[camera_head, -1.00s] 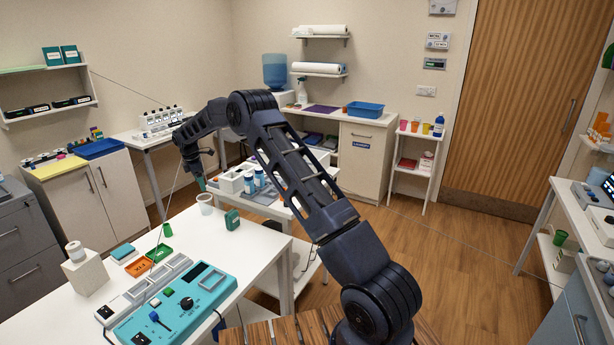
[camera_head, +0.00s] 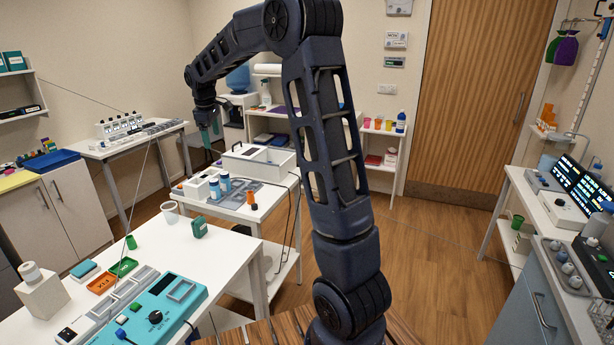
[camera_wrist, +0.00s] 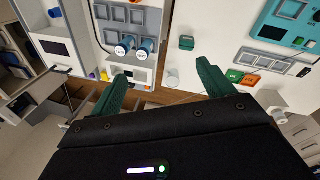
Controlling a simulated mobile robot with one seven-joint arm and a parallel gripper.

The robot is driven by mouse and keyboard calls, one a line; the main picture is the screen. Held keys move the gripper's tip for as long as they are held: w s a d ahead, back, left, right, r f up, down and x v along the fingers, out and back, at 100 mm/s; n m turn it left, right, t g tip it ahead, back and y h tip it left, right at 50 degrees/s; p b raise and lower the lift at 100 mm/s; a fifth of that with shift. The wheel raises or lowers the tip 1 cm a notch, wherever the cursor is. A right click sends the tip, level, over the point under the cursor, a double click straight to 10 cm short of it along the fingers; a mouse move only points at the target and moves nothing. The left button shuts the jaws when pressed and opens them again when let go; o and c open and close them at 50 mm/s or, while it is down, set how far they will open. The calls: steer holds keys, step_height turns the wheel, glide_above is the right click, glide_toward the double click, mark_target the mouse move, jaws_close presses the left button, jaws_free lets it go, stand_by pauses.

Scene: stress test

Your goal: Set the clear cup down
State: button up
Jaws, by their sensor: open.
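The clear cup (camera_head: 170,212) stands upright on the white table near its far edge, beside a small dark green box (camera_head: 200,228). My gripper (camera_head: 211,132) is raised well above and beyond the cup, apart from it. In the wrist view its two green fingers are spread wide with nothing held between them. The cup also shows faintly in the wrist view (camera_wrist: 173,78), on the table edge between the fingers, far below them.
The white table (camera_head: 185,253) also holds a teal device (camera_head: 160,310), green and orange trays (camera_head: 101,282) and a white block (camera_head: 42,294). Wooden floor lies open to the right.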

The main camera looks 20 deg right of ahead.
steer(key=s+d+r+m+t, duration=0.1)
steer(key=s+d+r+m, duration=0.2)
steer(key=s+d, duration=0.5)
steer(key=s+d+r+m, duration=0.3)
steer(key=s+d, duration=0.2)
steer(key=s, duration=0.7)
steer(key=s+d+f+m, duration=0.3)
steer(key=s, duration=0.7)
steer(key=s+d+f+m+t, duration=0.1)
steer(key=s+d+f+m, duration=0.2)
steer(key=s, duration=0.8)
steer(key=shift+f+m+t+y, duration=0.3)
steer(key=shift+f+m, duration=0.2)
steer(key=shift+d, duration=0.1)
